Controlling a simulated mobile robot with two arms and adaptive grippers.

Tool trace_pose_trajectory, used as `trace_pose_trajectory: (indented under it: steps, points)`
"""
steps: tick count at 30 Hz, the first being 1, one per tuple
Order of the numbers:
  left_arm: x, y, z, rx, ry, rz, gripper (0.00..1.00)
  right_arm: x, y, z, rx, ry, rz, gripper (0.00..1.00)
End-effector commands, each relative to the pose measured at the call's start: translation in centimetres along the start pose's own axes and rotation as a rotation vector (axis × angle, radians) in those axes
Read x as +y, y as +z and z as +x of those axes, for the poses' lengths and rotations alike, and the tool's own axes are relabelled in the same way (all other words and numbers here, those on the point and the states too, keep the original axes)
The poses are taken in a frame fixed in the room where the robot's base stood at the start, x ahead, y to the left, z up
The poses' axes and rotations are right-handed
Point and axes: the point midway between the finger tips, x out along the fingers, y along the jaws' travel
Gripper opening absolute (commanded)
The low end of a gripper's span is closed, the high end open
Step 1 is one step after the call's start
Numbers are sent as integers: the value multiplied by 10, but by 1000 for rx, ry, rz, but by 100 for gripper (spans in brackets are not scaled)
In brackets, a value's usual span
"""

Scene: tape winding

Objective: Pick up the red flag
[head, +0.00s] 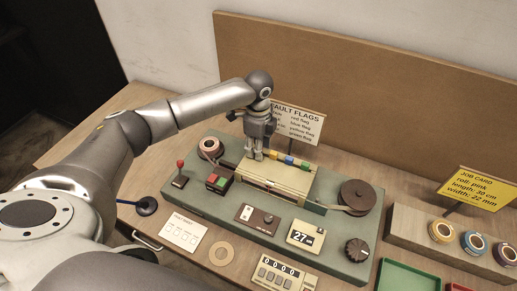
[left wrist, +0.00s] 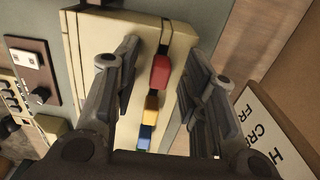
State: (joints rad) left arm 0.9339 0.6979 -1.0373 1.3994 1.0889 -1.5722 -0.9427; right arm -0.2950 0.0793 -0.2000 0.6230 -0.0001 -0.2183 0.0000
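The red flag (left wrist: 160,71) shows as a small rounded red block in a slot of the cream box (left wrist: 88,62) in the left wrist view. My left gripper (left wrist: 164,56) is open, with one finger on each side of the red flag and a visible gap to each. In the head view my left gripper (head: 255,155) points down over the left end of the cream box (head: 283,178). The red flag is not clearly visible there. A yellow flag (left wrist: 151,108) and a blue flag (left wrist: 145,136) sit in line beside the red one. My right gripper is not in view.
The box stands on a green machine base (head: 340,248) with a dark reel (head: 357,195), a knob (head: 356,250) and a red-tipped lever (head: 180,168). The fault flags sign (head: 298,122) stands close behind the gripper. Tape rolls (head: 474,242) lie at the right.

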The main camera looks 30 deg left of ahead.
Motion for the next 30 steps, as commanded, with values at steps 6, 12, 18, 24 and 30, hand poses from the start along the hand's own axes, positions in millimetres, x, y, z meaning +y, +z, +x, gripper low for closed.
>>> trace_pose_trajectory:
  steps: [6, 12, 18, 24, 30]
  points:
    - [0, 0, 0, 0, 0, 0, 17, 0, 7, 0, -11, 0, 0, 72]
    - [0, 0, -1, 0, -1, 0, 5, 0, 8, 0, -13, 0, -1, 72]
    - [0, 0, -1, 0, -1, 0, 5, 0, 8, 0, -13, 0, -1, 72]
    - [-1, -1, -7, 1, -3, 0, 5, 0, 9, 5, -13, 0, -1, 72]
    - [-2, -1, -30, 2, -5, 1, 5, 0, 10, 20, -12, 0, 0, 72]
